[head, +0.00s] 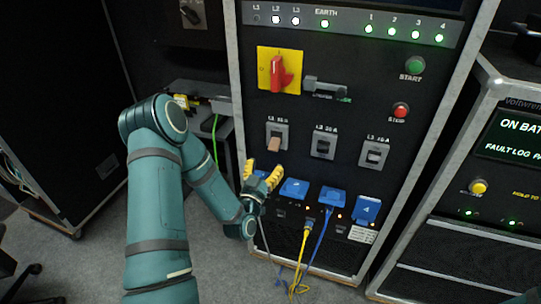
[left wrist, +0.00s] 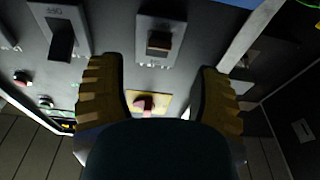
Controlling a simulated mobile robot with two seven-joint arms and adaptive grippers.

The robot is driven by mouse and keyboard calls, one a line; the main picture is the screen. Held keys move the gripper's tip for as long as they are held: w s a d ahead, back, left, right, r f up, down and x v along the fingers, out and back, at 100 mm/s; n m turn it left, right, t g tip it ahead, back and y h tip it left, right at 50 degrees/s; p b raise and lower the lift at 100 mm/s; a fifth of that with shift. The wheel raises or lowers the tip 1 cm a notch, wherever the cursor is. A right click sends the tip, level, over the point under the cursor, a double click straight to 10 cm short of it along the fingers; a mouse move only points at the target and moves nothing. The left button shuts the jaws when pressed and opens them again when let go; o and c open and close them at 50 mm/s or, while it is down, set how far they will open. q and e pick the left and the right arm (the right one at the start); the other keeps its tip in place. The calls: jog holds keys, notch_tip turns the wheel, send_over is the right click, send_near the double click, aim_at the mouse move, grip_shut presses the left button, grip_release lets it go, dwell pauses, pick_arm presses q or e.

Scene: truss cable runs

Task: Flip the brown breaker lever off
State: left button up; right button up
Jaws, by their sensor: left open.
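The brown breaker lever (head: 274,144) sits in a grey plate at the left end of a row of three breakers on the black panel. In the head view it juts out toward the lower part of its plate. My left gripper (head: 263,172) is open, with yellow ribbed fingers just below the lever and apart from it in the picture. In the left wrist view the brown lever (left wrist: 159,41) shows beyond the gap between the fingers (left wrist: 157,68), with nothing held. The exact distance to the lever is hard to tell. My right gripper is not in view.
Two dark-levered breakers (head: 323,146) (head: 374,154) are to the right. Above is a red rotary switch (head: 281,73) on a yellow plate. Blue sockets (head: 295,189) with yellow and blue cables (head: 324,235) lie below, close to my gripper. A second cabinet stands at right.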

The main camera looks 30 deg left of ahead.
pick_arm(q)
jog(key=shift+v, duration=2.15)
jog(key=d+f+m+g+h, duration=0.1)
jog(key=d+f+g+h, duration=0.6)
jog(key=d+f, duration=0.6)
jog(key=s+d+f+g+h, duration=0.1)
jog(key=s+d+f+g, duration=0.4)
jog(key=s+d+g, duration=0.5)
jog(key=s+d, duration=0.2)
jog(key=s, duration=0.2)
jog(key=shift+s+f+g+h, duration=0.2)
jog(key=shift+s+g+h, duration=0.1)
jog(key=shift+s+g, duration=0.1)
jog(key=shift+w, duration=0.1)
